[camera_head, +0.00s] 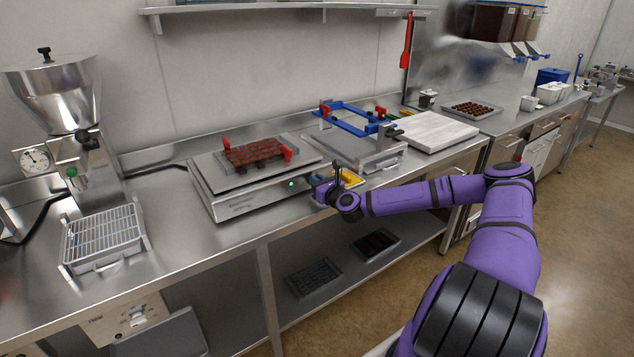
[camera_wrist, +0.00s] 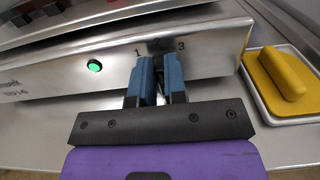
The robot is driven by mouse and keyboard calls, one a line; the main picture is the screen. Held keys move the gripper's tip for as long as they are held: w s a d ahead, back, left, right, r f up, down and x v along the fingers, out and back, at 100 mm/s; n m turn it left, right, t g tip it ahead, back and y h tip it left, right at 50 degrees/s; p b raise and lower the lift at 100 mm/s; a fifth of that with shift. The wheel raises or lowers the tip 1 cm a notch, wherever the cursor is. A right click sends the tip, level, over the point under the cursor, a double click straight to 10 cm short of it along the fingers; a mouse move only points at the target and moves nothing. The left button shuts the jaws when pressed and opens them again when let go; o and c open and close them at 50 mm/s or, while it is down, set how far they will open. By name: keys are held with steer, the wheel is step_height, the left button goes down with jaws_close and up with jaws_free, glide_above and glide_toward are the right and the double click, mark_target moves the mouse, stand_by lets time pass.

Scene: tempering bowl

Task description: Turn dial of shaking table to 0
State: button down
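The shaking table (camera_head: 240,200) is a low steel box on the counter, with a lit green button (camera_wrist: 94,66) on its front face. The dial (camera_wrist: 158,45) is on that face, a dark shape between the marks 1 and 3. Most of it is hidden by my fingers, so its pointer cannot be read. My gripper (camera_wrist: 160,65) has its two blue fingers close together at the dial, with a narrow gap between them, and looks shut on it. In the head view my gripper (camera_head: 335,190) is at the right end of the table's front.
A brown mould (camera_head: 258,153) with red clamps lies on the shaking table. A yellow-handled tool (camera_wrist: 280,75) sits in a tray just right of the dial. A blue frame (camera_head: 350,118) and a white board (camera_head: 435,132) stand further right.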

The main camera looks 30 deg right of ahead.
steer(key=shift+n, duration=0.3)
steer(key=n, duration=0.4)
steer(key=shift+a+n, duration=0.3)
steer(key=shift+a, duration=0.1)
steer(key=n, duration=0.4)
steer(key=shift+a+f, duration=0.25)
steer(key=shift+a, duration=0.05)
steer(key=shift+a+f+n, duration=0.1)
steer(key=shift+f+n, duration=0.1)
steer(key=shift+n, duration=1.1)
steer(key=c, duration=1.2)
jaws_free()
steer(key=shift+o, duration=0.2)
steer(key=shift+s, duration=0.1)
